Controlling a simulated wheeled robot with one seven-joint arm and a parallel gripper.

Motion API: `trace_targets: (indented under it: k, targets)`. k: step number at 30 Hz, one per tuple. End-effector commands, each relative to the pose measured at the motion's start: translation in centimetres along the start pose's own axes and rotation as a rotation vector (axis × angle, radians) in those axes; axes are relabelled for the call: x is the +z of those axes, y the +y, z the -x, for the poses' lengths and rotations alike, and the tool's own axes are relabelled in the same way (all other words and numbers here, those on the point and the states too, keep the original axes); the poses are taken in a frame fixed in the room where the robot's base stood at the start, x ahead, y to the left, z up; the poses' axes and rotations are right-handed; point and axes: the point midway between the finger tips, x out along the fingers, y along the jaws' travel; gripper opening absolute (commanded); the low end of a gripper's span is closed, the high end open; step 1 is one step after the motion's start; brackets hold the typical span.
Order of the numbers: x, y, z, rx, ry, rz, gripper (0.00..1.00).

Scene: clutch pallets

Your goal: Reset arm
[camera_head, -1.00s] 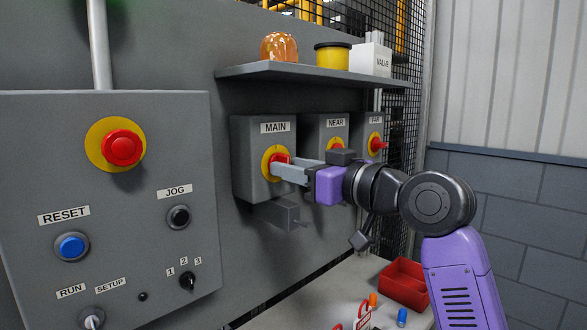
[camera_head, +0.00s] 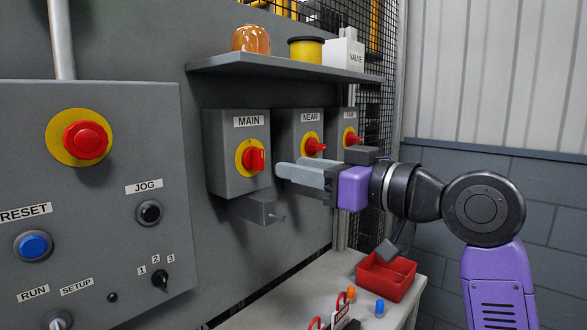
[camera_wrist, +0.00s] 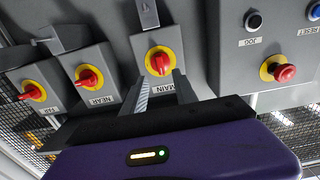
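My gripper (camera_head: 282,170) is extended toward the wall at the right of the MAIN switch box, with my purple and black arm reaching in from the right. In the wrist view its two fingers (camera_wrist: 160,84) stand apart with a gap between them, and nothing is held. The red MAIN handle (camera_head: 256,159) on its yellow disc is clear of the fingers. In the wrist view the MAIN handle (camera_wrist: 160,63) lies just beyond the fingertips. The NEAR handle (camera_head: 315,146) and another red handle (camera_head: 352,138) are further right.
A grey control panel (camera_head: 120,220) with a red stop button (camera_head: 86,140) and blue RESET button (camera_head: 33,245) is at left. A shelf (camera_head: 270,66) with several items is above. A red bin (camera_head: 386,278) and tags lie on the bench below.

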Motion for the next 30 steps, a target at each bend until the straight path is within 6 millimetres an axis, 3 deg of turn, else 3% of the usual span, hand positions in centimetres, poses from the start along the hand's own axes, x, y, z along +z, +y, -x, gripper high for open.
trace_targets:
  k: [8, 11, 15, 17, 23, 30]
  targets:
    - [-0.4, 0.1, 0.0, 0.003, 0.015, -0.008, 0.35]
    - [-1.6, 0.7, 0.1, 0.03, 0.065, -0.012, 0.35]
    - [-4.9, 2.1, 1.3, 0.117, 0.203, 0.006, 0.35]
    - [-4.8, 3.0, 2.2, 0.166, 0.259, -0.001, 0.35]
    - [-1.8, 5.2, 4.9, 0.297, 0.374, -0.041, 0.35]
    - [5.9, 6.5, 9.5, 0.469, 0.455, -0.091, 0.35]
